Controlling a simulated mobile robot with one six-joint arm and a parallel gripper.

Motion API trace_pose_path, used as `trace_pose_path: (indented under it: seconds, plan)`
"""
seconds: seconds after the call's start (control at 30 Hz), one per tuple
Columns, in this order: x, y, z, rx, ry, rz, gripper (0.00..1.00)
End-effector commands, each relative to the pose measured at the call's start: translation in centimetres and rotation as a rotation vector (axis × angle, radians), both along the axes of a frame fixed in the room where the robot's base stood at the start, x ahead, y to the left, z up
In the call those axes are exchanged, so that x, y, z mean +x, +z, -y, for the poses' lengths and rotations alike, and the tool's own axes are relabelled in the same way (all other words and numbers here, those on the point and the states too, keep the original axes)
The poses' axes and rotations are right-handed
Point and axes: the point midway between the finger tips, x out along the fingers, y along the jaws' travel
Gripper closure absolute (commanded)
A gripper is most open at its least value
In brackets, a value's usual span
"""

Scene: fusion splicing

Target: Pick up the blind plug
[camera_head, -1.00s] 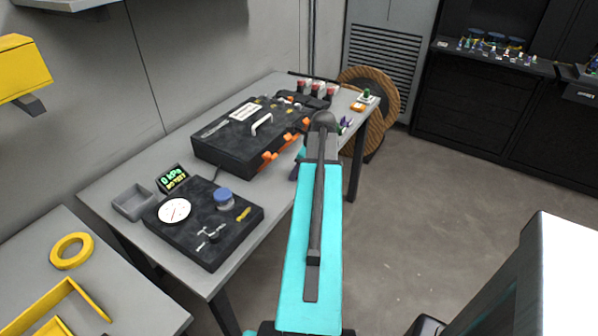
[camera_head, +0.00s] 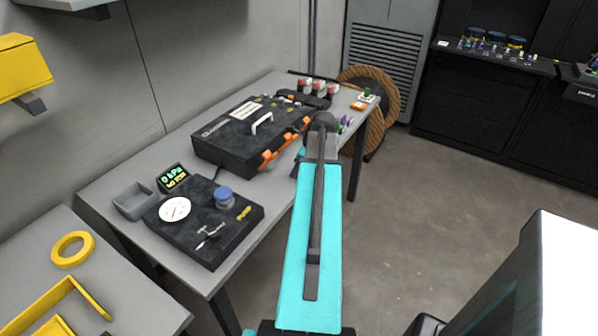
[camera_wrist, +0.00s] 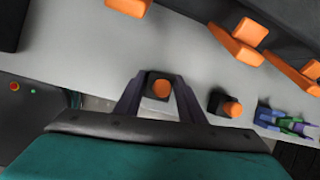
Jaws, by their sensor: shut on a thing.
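The blind plug, a small black block with a round orange top (camera_wrist: 161,90), sits between the fingers of my gripper (camera_wrist: 160,80) in the wrist view. My gripper is shut on it, with one dark finger on each side. The plug appears close over the grey table top; whether it touches the table I cannot tell. In the head view my teal arm hides most of the gripper and the plug.
A similar black piece with an orange top (camera_wrist: 230,107) stands just right of my gripper. Coloured connectors (camera_wrist: 290,125) lie further right. The black case (camera_head: 240,140) with orange latches and the gauge panel (camera_head: 215,245) are on the same table.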

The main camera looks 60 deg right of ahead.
Motion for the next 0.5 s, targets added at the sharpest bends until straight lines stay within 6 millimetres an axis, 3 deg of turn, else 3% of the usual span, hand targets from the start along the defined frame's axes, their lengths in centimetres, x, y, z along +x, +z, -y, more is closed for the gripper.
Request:
trace_pose_path:
  seconds: [0.43,0.5]
  plan:
    - [-0.12,0.03,0.05,0.000,0.000,-0.003,0.87]
    - [-0.12,0.21,0.06,0.000,0.000,-0.003,0.96]
